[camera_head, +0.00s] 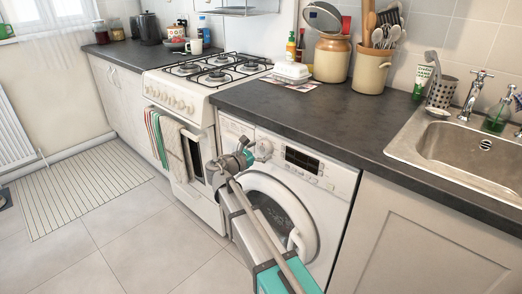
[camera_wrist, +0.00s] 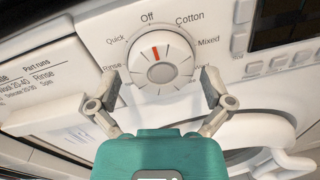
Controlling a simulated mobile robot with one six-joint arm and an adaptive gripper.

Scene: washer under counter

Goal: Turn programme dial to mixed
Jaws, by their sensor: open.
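The white programme dial (camera_wrist: 161,70) is on the washing machine's front panel, in the middle of the wrist view. Its red mark points up at the Off label (camera_wrist: 147,18). The Mixed label (camera_wrist: 208,40) is to the upper right of the dial, below Cotton. My gripper (camera_wrist: 160,80) is open, with one finger at each side of the dial's lower half. I cannot tell whether the fingers touch it. In the head view my gripper (camera_head: 246,148) is at the upper left of the washer (camera_head: 325,176), beside the dial (camera_head: 263,150).
The dark display (camera_head: 301,159) and several buttons are right of the dial. The detergent drawer (camera_wrist: 50,75) is left of it. The round door (camera_head: 283,213) is below. The worktop (camera_head: 330,122) overhangs the panel. The cooker (camera_head: 196,102) stands to the left.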

